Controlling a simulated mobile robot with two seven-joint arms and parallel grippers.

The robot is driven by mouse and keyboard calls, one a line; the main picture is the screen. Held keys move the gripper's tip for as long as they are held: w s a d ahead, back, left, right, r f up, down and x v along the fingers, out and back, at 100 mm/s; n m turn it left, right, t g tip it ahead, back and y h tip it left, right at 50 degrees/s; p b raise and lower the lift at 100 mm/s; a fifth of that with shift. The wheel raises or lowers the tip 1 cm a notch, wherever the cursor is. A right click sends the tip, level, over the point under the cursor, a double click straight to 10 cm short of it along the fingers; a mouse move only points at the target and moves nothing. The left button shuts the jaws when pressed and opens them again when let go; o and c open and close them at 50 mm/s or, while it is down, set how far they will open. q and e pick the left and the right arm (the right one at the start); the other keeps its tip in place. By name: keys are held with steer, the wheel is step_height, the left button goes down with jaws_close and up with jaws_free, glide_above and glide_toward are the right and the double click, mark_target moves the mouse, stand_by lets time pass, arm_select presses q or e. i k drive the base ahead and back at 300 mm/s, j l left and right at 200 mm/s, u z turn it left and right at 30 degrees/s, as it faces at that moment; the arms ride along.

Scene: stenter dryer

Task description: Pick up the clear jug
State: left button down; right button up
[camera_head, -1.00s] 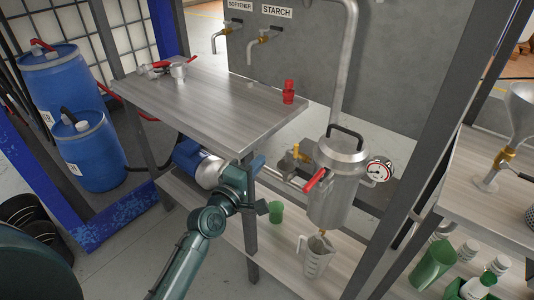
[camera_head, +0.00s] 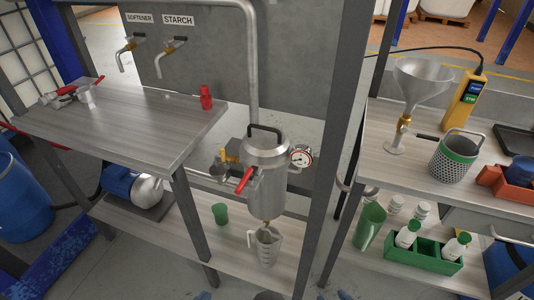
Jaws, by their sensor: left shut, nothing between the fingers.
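The clear jug (camera_head: 267,249) stands upright on the lower shelf (camera_head: 180,238), under the outlet of the steel filter vessel (camera_head: 266,185). Its handle points left. The vessel's spout comes down at the jug's mouth, and I cannot tell whether they touch. My right gripper cannot be made out.
A green cup (camera_head: 220,213) stands left of the jug. A table leg (camera_head: 197,228) rises left of the cup, and a dark post (camera_head: 335,130) stands to the right. A red valve handle (camera_head: 244,181) sticks out from the vessel. A green bottle crate (camera_head: 408,254) stands at right.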

mark_target(268, 248)
steer(key=k+j+z, duration=0.15)
steer(key=k+j, duration=0.15)
steer(key=k, duration=0.25)
steer(key=z, duration=1.9)
steer(key=u, duration=1.9)
